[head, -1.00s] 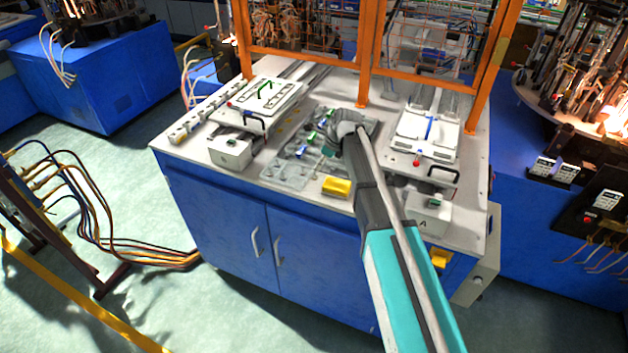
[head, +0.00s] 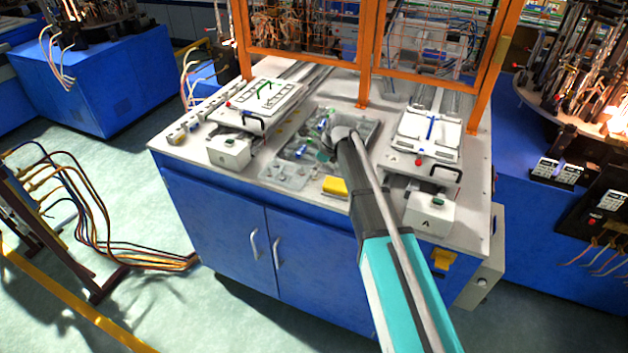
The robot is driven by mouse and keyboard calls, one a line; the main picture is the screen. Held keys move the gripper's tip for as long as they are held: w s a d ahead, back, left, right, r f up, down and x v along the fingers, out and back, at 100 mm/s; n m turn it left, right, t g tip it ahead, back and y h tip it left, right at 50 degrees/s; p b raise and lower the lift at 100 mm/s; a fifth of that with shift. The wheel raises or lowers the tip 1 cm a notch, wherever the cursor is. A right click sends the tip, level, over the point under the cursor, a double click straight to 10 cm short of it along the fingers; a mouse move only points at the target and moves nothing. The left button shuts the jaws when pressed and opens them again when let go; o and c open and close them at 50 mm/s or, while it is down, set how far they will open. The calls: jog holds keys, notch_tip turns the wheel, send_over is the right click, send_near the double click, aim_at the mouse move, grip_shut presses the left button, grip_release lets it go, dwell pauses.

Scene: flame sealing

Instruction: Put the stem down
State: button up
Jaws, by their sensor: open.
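My gripper (head: 327,138) is low over the grey parts tray (head: 362,127) in the middle of the bench. It is open, and its fingers are small and partly hidden by my wrist. Several small blue, green and white parts (head: 301,152) lie just left of and below it. I cannot tell which of these is the stem, or whether one touches the fingers. A thin green piece (head: 265,89) lies on the left white plate, and a thin blue piece (head: 431,127) lies on the right white plate.
A clear holder (head: 284,175) and a yellow block (head: 335,186) sit at the bench's front. White button boxes stand left (head: 229,151) and right (head: 429,214). An orange guard frame (head: 364,60) rises behind the tray. My arm crosses the bench's front right.

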jog(key=shift+b+x, duration=0.7)
jog(key=shift+x, duration=0.4)
grip_shut()
